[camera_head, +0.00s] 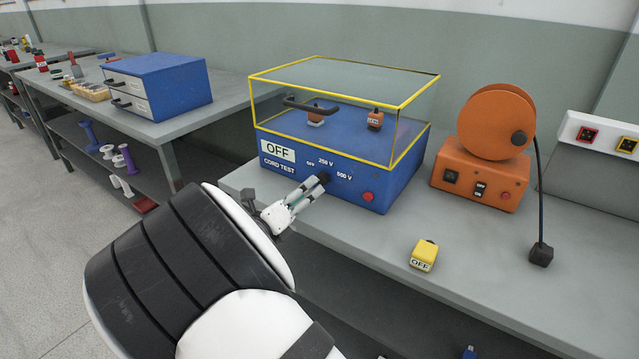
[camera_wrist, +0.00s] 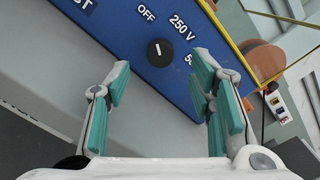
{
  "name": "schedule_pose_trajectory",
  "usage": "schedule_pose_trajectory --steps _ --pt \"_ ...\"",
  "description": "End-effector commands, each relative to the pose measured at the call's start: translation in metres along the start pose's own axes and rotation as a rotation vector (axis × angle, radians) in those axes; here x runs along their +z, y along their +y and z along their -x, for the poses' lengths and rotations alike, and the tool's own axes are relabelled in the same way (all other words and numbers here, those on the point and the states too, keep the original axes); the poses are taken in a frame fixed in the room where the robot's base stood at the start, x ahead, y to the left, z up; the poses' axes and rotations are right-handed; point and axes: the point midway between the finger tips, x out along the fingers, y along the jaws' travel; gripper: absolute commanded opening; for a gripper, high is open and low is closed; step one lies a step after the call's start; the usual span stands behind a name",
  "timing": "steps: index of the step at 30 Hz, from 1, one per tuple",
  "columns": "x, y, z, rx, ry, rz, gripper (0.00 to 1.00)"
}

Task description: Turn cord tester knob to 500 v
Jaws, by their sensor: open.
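The cord tester (camera_head: 330,165) is a blue box on the bench with a clear, yellow-edged cover. Its black round knob (camera_wrist: 160,52) shows in the wrist view, between labels OFF, 250 V and a partly hidden 500 V. The knob's white mark stands nearly upright in that view, towards the OFF side. In the head view the knob (camera_head: 323,178) shows at the fingertips. My gripper (camera_head: 298,197) is open in front of the panel. In the wrist view its teal-padded fingers (camera_wrist: 161,64) stand either side of the knob, apart from it, with nothing held.
A red button (camera_head: 368,197) sits right of the knob. A yellow OFF block (camera_head: 424,255) lies on the bench, and an orange reel unit (camera_head: 480,180) with a hanging black plug (camera_head: 541,255) stands to the right. A blue drawer box (camera_head: 165,85) stands at the left.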

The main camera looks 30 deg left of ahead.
Motion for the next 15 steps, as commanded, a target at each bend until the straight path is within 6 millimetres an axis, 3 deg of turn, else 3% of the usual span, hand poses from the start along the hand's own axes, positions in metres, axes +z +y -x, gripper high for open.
schedule_pose_trajectory --steps 6,15 --pt "-0.001 0.000 -0.040 -0.002 0.001 -0.001 0.49" --pt "0.000 0.000 -0.060 0.000 0.001 -0.001 0.49"
